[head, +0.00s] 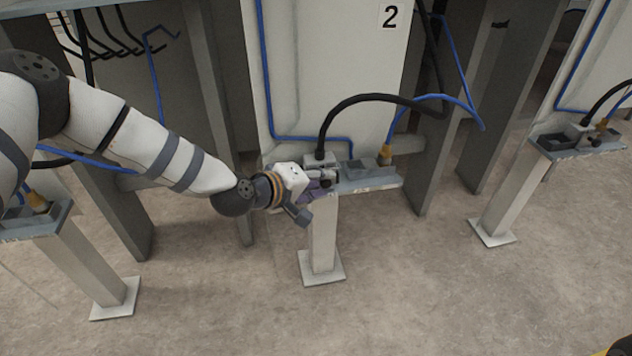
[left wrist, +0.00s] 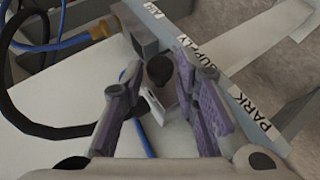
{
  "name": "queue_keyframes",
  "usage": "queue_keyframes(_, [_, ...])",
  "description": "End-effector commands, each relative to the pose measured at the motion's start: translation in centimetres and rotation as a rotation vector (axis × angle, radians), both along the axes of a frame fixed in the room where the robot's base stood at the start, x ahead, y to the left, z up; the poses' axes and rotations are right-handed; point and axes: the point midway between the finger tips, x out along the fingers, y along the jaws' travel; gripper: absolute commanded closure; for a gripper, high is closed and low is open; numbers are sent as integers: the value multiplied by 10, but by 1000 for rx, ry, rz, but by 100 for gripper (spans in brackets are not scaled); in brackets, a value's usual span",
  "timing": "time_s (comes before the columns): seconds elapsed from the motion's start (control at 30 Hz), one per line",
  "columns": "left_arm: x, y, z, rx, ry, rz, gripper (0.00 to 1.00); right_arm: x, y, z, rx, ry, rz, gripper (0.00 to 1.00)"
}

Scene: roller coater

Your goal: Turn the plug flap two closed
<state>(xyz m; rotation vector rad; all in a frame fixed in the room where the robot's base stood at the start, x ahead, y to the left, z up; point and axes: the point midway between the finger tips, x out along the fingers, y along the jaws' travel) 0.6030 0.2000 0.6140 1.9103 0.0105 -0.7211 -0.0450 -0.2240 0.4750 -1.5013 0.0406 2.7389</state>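My left gripper (head: 318,192) is at the near-left end of the shelf (head: 368,184) on the stand in front of the panel marked 2. In the left wrist view my left gripper (left wrist: 158,66) has its purple-padded fingers spread. A dark round knob-like part (left wrist: 160,70) and a small pale plate (left wrist: 153,104) show between them; contact cannot be told. Which part is the flap, and its angle, is unclear. A grey plug block (head: 320,159) with a black cable stands right behind the gripper.
A blue hose with a yellowish connector (head: 385,154) is at the shelf's right. The black cable (head: 372,97) arches above. "SUPPLY" (left wrist: 197,50) and "PARK" (left wrist: 253,115) labels mark the shelf edge. Similar stands are left (head: 90,265) and right (head: 512,195). The floor in front is clear.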

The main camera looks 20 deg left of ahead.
Motion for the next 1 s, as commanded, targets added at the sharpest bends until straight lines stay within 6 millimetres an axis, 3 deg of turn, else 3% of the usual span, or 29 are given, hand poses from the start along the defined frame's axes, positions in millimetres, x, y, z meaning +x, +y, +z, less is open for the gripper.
queue_keyframes(0.5, [-90, 35, 54, -1, -1, 2, 72, 0, 0, 0, 0, 0, 0, 47])
queue_keyframes(1.0, [-98, 37, 58, -1, 0, 0, 72, 0, 0, 0, 0, 0, 0, 47])
